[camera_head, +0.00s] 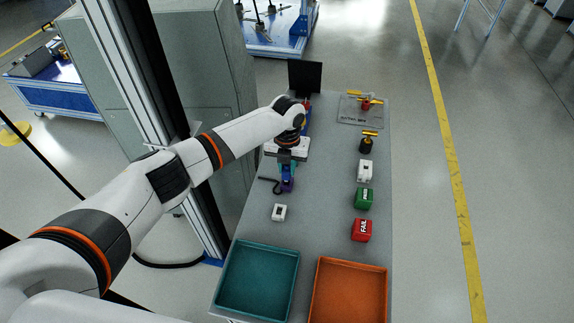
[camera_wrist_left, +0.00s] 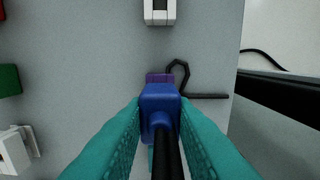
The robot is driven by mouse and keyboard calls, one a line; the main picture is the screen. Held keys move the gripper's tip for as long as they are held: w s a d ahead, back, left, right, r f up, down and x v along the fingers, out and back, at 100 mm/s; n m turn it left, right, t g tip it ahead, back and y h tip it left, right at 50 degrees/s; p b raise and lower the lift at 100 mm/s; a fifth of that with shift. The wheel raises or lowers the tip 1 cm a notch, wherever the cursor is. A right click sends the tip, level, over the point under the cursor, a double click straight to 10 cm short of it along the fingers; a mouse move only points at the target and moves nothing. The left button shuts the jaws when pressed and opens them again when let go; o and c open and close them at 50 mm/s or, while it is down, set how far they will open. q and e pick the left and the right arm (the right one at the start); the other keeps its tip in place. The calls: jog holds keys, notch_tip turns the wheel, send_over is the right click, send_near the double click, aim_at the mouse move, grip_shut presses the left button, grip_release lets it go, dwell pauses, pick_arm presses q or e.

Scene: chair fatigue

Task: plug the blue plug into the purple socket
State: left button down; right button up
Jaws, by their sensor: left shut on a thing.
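My left gripper (camera_head: 288,166) reaches down over the left side of the table. Its teal fingers (camera_wrist_left: 158,135) are shut on the blue plug (camera_wrist_left: 160,97), with a black cable running back from it. The purple socket (camera_wrist_left: 158,77) shows just beyond the plug in the left wrist view, mostly covered by it. In the head view the purple socket (camera_head: 287,185) sits on the table under the gripper. The plug lines up with the socket, but I cannot tell how deep it sits. My right gripper is not in view.
A black hook-like cable (camera_wrist_left: 205,95) lies beside the socket. A white block (camera_head: 279,212) stands nearer. A green block (camera_head: 363,198) and red FAIL block (camera_head: 361,230) stand at right. Teal (camera_head: 293,289) and orange (camera_head: 381,292) trays fill the near end. The table's middle is clear.

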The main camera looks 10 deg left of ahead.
aim_at(287, 167)
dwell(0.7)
pick_arm(q)
jog(key=shift+f+b, duration=1)
jog(key=shift+f, duration=0.25)
jog(key=c, duration=1.1)
grip_release()
jog(key=shift+c, duration=0.2)
jog(key=shift+r, duration=0.15)
notch_tip(287, 167, up, 12)
jog(key=b, duration=0.1)
